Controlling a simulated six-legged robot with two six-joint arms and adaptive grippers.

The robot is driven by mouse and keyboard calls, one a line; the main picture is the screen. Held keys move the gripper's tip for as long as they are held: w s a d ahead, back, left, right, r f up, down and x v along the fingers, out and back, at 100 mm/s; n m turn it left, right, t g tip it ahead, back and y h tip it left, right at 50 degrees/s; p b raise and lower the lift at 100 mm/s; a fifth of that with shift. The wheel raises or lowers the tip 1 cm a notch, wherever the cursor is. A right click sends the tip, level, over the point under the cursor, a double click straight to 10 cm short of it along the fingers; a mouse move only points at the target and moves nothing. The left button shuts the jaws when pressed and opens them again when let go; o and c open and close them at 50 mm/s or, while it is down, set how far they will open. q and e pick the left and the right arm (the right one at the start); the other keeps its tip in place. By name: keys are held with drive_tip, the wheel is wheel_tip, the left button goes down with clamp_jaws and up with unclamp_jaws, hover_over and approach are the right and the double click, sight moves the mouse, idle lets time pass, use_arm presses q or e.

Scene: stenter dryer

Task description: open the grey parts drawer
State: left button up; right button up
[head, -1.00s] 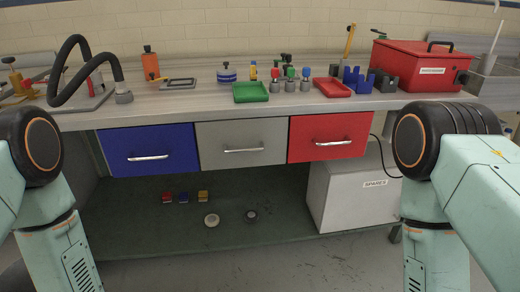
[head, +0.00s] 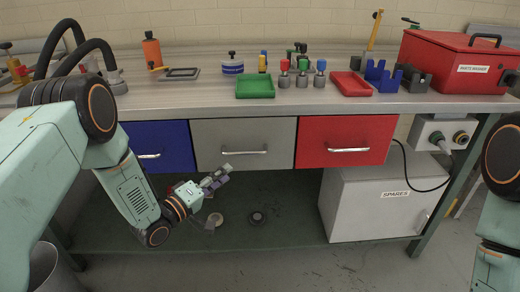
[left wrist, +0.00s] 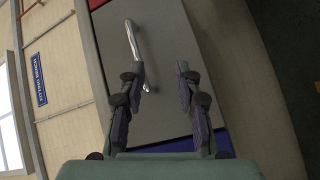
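The grey parts drawer (head: 228,136) is closed, flush between the blue and red drawers under the bench top. Its silver bar handle (head: 244,153) runs across the front. My left gripper (head: 218,178) is just below the drawer, a little left of the handle, and not holding it. In the left wrist view the left gripper (left wrist: 157,68) is open with nothing between its fingers. The drawer front (left wrist: 173,22) lies ahead, and the handle (left wrist: 132,38) shows near the left finger, partly hidden by it. My right gripper is out of view.
The blue drawer (head: 166,141) and red drawer (head: 345,132) flank the grey one. A white spares box (head: 375,208) stands at lower right with a cable above it. Round pieces (head: 257,218) lie on the lower shelf. A green tray (head: 256,86) sits above the grey drawer.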

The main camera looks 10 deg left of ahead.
sight(245, 154)
use_arm(q)
drive_tip(key=w+d+r, duration=0.1)
drive_tip(key=w, duration=0.1)
drive_tip(key=w+d+r+n+h+b, duration=0.1)
drive_tip(key=w+d, duration=0.1)
drive_tip(key=w+d+r+n+b, duration=0.1)
drive_tip(key=w, duration=0.2)
drive_tip(key=shift+w+d+r+h, duration=0.1)
drive_tip(key=shift+d+r+h, duration=0.1)
drive_tip(key=shift+d+h, duration=0.15)
drive_tip(key=shift+r, duration=0.1)
drive_tip(key=shift+c, duration=0.5)
clamp_jaws()
